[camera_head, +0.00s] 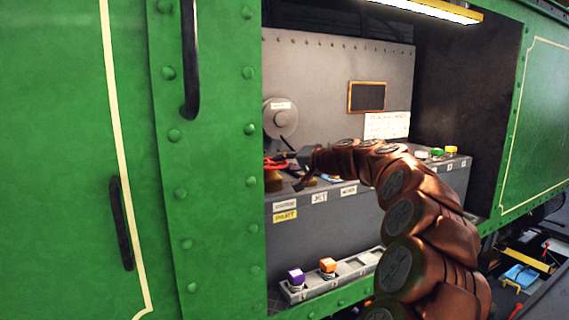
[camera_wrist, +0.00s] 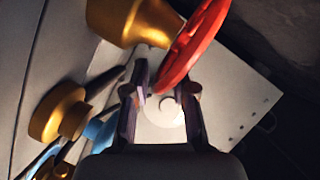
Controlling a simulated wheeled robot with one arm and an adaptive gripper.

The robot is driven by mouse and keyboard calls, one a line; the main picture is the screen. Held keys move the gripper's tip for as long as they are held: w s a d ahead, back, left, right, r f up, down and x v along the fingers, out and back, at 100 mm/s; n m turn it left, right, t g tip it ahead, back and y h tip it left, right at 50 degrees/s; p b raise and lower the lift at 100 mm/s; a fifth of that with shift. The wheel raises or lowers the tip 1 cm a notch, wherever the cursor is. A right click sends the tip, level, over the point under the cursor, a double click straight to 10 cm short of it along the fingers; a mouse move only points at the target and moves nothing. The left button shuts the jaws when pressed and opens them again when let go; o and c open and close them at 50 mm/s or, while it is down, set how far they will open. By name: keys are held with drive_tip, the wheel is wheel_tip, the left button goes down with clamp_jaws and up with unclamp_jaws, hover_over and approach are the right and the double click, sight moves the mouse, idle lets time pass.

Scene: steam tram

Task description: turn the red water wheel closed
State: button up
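The red water wheel (camera_head: 275,164) sits on a brass fitting at the left end of the grey bench in the head view, partly cut off by the green doorway edge. In the wrist view the red wheel (camera_wrist: 197,42) is seen nearly edge-on beside its brass body (camera_wrist: 128,20). My gripper (camera_head: 303,170) is just right of the wheel. In the wrist view my gripper (camera_wrist: 167,92) has its fingers apart, with the lower end of the wheel's rim at or between the fingertips. I cannot tell whether they touch.
A second brass fitting (camera_wrist: 58,112) with a blue part (camera_wrist: 98,130) is left in the wrist view. Purple (camera_head: 295,276) and orange (camera_head: 328,266) knobs stand on a low tray. Green and yellow ones are on the bench's right. The green tram wall (camera_head: 210,200) borders the opening.

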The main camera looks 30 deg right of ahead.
drive_tip(key=c, duration=0.3)
drive_tip(key=shift+f, duration=0.1)
clamp_jaws()
drive_tip(key=shift+f, duration=0.1)
